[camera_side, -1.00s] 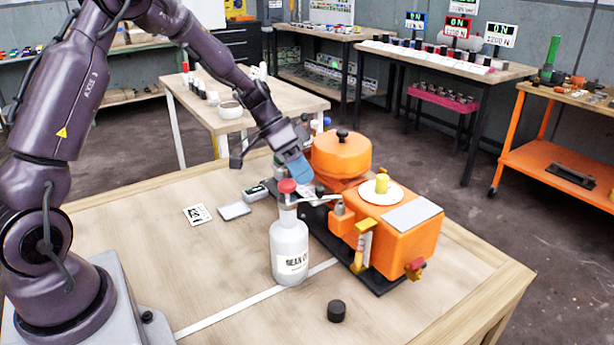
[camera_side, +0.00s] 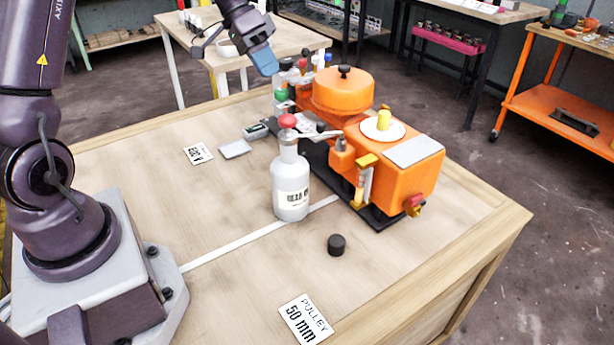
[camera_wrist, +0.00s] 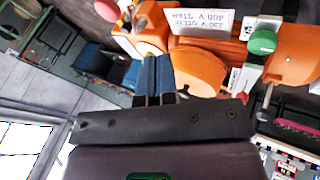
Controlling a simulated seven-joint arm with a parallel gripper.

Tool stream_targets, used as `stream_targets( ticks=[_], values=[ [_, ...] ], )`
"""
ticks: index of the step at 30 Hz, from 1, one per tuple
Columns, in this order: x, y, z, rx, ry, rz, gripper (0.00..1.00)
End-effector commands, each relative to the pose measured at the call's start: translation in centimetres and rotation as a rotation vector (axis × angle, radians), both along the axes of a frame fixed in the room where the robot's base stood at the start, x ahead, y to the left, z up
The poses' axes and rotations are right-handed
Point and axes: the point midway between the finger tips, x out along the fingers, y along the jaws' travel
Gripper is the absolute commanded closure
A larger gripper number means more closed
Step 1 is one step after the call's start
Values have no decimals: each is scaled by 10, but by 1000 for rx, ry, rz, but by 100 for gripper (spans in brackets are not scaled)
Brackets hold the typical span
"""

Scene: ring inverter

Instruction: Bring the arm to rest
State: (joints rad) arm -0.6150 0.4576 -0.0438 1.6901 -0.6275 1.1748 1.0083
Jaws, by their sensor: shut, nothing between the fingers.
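My gripper (camera_side: 263,62) is in the upper middle of the side view, raised above the far left end of the orange machine (camera_side: 343,92) and apart from it. Its blue fingers are together with nothing between them. In the wrist view the closed blue fingers (camera_wrist: 154,76) point at the orange machine housing (camera_wrist: 196,48), which has a white label and a green knob (camera_wrist: 263,42). The machine stands on a black base on the wooden table (camera_side: 240,200), with a yellow knob (camera_side: 384,119) on a white disc.
A grey bottle (camera_side: 290,185) with a red cap stands in front of the machine. A small black cylinder (camera_side: 336,244) and a pulley card (camera_side: 306,319) lie nearer. A grey plate (camera_side: 235,149) lies left of the machine. The table's left middle is clear.

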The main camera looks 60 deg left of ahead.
Motion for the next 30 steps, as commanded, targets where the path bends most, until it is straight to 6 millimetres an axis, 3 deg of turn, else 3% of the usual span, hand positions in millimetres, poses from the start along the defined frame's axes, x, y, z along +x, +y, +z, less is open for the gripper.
stream_targets(
  ticks=[4, 13, 24, 30],
  values=[
    [-30, -9, -5, 56, 155, 148, 100],
    [-93, -59, 29, 277, 239, 329, 100],
    [-180, -120, 65, 483, -28, 351, 100],
    [-197, -139, 80, 488, -167, 275, 100]
  ],
)
